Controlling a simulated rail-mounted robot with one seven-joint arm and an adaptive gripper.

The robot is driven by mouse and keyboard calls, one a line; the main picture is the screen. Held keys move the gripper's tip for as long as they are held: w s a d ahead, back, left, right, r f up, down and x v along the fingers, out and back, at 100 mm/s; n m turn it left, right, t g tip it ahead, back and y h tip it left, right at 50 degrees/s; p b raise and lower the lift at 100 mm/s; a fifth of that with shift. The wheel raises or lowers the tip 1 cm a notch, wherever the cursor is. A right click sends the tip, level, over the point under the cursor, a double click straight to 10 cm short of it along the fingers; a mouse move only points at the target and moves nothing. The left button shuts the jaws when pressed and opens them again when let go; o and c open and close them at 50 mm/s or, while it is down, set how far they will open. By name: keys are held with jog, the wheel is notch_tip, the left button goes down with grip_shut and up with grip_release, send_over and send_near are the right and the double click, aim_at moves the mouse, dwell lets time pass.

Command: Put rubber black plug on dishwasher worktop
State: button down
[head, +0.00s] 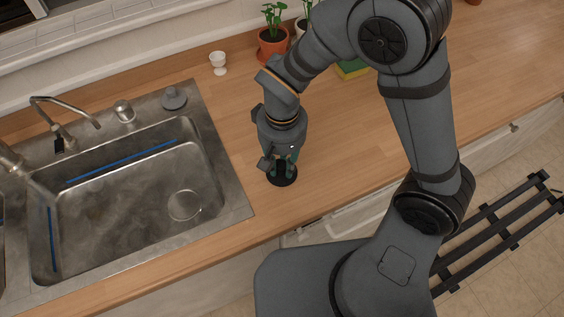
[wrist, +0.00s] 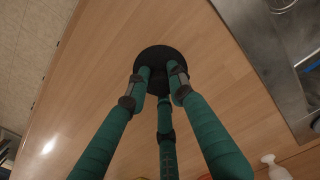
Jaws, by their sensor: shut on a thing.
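The black rubber plug (head: 284,179) is a dark round disc at the tips of my gripper (head: 284,163), over the wooden worktop (head: 340,165) right of the sink. In the wrist view, the green fingers of my gripper (wrist: 160,85) close on the middle of the plug (wrist: 160,53), with its round rim showing beyond them. The plug lies flat, on the worktop or very close above it; I cannot tell whether it touches. The worktop's bare wood (wrist: 95,85) surrounds it in the wrist view.
The steel sink (head: 130,215) is at left, with a grey round piece (head: 174,98) on its back rim. A white egg cup (head: 218,62), potted plants (head: 272,42) and a yellow-green sponge (head: 351,69) stand behind. The worktop's front edge (head: 330,211) is near; the wood at right is clear.

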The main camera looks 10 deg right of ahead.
aim_at(282, 164)
jog(key=shift+f, duration=0.1)
jog(key=c, duration=1.5)
grip_release()
jog(key=shift+r, duration=0.7)
notch_tip(282, 164, up, 11)
